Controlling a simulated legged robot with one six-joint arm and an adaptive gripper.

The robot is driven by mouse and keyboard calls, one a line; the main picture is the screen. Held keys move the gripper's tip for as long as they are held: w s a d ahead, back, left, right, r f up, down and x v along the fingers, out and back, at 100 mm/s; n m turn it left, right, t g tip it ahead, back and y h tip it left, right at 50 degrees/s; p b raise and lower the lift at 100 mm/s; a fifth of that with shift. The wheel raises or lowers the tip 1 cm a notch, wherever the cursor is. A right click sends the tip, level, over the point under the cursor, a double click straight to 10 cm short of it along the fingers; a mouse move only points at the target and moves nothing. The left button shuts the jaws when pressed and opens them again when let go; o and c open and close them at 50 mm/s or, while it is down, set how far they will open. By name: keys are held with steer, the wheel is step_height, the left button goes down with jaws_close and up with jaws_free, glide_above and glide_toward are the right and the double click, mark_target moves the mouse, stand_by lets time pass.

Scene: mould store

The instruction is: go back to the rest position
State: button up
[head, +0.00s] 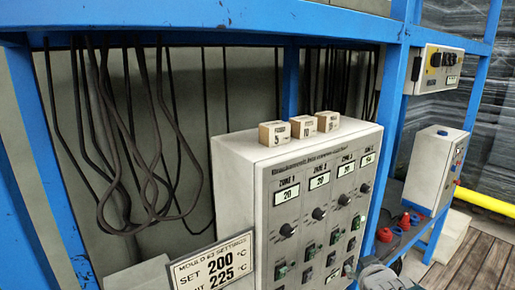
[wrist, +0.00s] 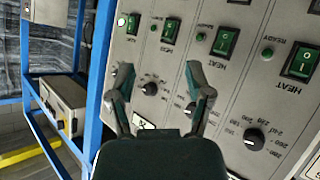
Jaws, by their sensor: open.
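My gripper (wrist: 158,78) is open in the wrist view, its two dark fingers spread apart with nothing between them. It is in front of the grey control panel, which shows upside down there with green HEAT switches (wrist: 224,41) and black knobs (wrist: 254,139). I cannot tell whether a finger touches the panel. In the head view the control box (head: 320,180) stands at the centre with zone displays, knobs and switches. A grey part of my arm shows at the bottom edge below it.
A blue frame (head: 392,95) surrounds the box. Black cables (head: 150,180) hang at the left. A settings sign (head: 212,264) stands at the box's front left. Small wooden blocks (head: 302,128) sit on top. Smaller boxes (head: 436,70) and a yellow pipe (head: 485,200) are at the right.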

steer(key=s+a+r+m+g, duration=0.1)
steer(key=s+a+g, duration=0.2)
steer(key=s, duration=0.7)
steer(key=s+a+r+m+g+y, duration=0.1)
steer(key=s+a+g, duration=0.2)
steer(key=s, duration=0.6)
steer(key=shift+s+a+m+g, duration=0.3)
steer(key=shift+s+a, duration=0.05)
steer(key=shift+a, duration=0.6)
